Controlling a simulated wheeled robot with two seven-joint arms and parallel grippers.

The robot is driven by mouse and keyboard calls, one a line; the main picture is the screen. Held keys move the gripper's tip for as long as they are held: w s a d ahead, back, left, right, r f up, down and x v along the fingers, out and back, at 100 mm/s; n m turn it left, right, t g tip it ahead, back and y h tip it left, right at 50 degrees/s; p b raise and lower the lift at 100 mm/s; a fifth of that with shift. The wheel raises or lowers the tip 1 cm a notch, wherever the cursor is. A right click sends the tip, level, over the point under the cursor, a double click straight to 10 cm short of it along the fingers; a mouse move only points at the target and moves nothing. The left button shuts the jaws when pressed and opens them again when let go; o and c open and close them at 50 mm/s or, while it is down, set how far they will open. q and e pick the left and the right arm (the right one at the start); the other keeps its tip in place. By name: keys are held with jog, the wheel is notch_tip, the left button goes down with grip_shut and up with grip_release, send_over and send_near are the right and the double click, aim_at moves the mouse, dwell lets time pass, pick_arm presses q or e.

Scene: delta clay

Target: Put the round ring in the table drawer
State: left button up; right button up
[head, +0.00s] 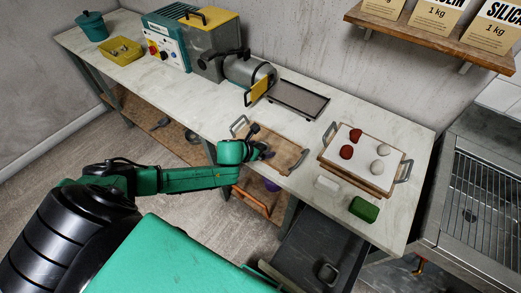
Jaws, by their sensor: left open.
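My left gripper (262,150) is over a wooden board with handles (287,157) on the table, at the board's left part. It is open. A small dark purplish thing (269,155) shows at its fingertips; it is too small to tell whether it is the round ring or whether it touches the fingers. No other clear ring shows on the table. The dark grey table drawer (312,246) is below the table's right front edge, with a handle (327,272). My right gripper is out of view.
A tray of red and pale balls (364,154), a green block (363,209) and a white block (327,184) lie right of the board. A dark flat tray (298,99) and a machine (205,45) stand behind. An orange-handled crate (250,200) is below.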

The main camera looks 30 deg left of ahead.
pick_arm(q)
jog(key=shift+s+r, duration=0.1)
grip_shut()
jog(key=shift+r, duration=0.55)
notch_tip(320, 180, up, 19)
jog(key=p, duration=0.1)
